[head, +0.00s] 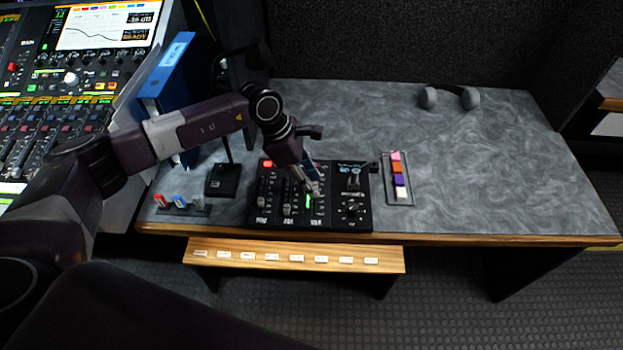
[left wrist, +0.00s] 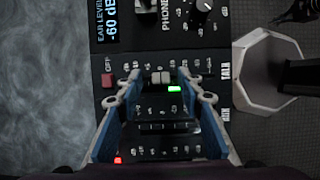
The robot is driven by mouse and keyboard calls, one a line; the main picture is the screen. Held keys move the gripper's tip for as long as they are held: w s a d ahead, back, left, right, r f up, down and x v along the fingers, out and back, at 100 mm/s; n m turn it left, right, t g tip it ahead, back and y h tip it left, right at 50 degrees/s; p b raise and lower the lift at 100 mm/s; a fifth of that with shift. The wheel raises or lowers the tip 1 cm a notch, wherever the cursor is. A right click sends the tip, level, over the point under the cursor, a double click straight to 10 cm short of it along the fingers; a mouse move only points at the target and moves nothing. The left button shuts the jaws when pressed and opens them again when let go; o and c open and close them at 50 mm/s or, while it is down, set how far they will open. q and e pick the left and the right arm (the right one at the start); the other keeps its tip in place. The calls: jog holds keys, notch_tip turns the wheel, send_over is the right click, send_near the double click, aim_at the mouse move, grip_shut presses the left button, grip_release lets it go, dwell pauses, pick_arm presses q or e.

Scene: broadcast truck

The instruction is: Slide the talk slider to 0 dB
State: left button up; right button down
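The black talk panel (head: 335,222) lies flat near the table's front edge, with several sliders and a knob. My left gripper (head: 313,189) points down over its third slider from the left, beside a green light. In the left wrist view the grey slider cap (left wrist: 160,78) sits between the fingertips of the gripper (left wrist: 159,76), which look apart with the cap between them. Contact cannot be made out. A TALK label (left wrist: 225,71) is at this slider's end. The scale marks are too small to read. My right gripper is not in view.
A microphone base (head: 222,181) stands left of the panel. A tray of coloured blocks (head: 399,180) lies to its right, headphones (head: 450,97) farther back. A wooden strip with white labels (head: 295,249) runs in front.

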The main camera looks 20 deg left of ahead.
pick_arm(q)
jog(key=shift+r, duration=0.1)
jog(key=shift+a+r, duration=0.2)
jog(key=shift+r, duration=0.2)
jog(key=s+a, duration=0.1)
jog(key=a, duration=0.3)
jog(key=s+a, duration=0.1)
jog(key=a, duration=0.2)
jog(key=s+a, duration=0.1)
jog(key=a, duration=0.3)
jog(key=shift+s+a, duration=0.25)
jog(key=shift+a, duration=0.05)
